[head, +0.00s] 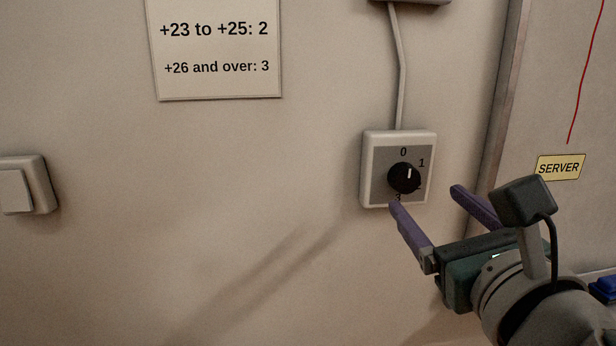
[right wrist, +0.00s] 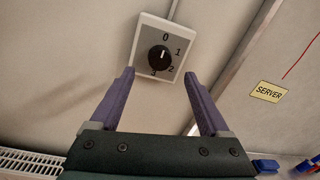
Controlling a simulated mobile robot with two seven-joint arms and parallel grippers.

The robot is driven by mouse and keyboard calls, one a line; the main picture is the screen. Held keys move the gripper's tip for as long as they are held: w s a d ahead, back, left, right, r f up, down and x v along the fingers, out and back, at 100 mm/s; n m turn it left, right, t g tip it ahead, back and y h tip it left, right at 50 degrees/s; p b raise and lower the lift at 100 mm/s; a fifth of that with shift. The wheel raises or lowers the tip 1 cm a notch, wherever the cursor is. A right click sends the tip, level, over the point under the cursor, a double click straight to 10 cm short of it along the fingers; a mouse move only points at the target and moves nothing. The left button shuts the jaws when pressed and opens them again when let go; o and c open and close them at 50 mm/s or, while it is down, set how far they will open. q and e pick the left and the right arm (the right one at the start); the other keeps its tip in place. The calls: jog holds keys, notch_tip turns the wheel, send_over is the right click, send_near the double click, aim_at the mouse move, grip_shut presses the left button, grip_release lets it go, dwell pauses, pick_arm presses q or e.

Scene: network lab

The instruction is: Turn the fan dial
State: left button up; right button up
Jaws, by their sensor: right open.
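The fan dial (head: 404,178) is a round black knob on a grey-faced white wall box (head: 367,171), marked 0, 1, 2 and 3. The knob also shows in the right wrist view (right wrist: 159,55), beyond the fingertips. My right gripper (head: 424,197) is open and empty, its purple fingers just below and right of the knob, apart from it. In the right wrist view the gripper (right wrist: 159,76) has its fingers spread to either side below the knob. My left gripper is out of view.
A sign (head: 217,50) reads "+23 to +25: 2" and "+26 and over: 3". A white switch (head: 25,185) is at the left. A cable (head: 401,75) runs up from the dial box. A yellow SERVER label (head: 560,167) is at the right. A white grille (right wrist: 30,160) is low left.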

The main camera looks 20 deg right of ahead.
aim_at(408, 181)
jog(key=x, duration=0.6)
jog(key=shift+w, duration=0.15)
jog(key=shift+c, duration=0.2)
grip_shut()
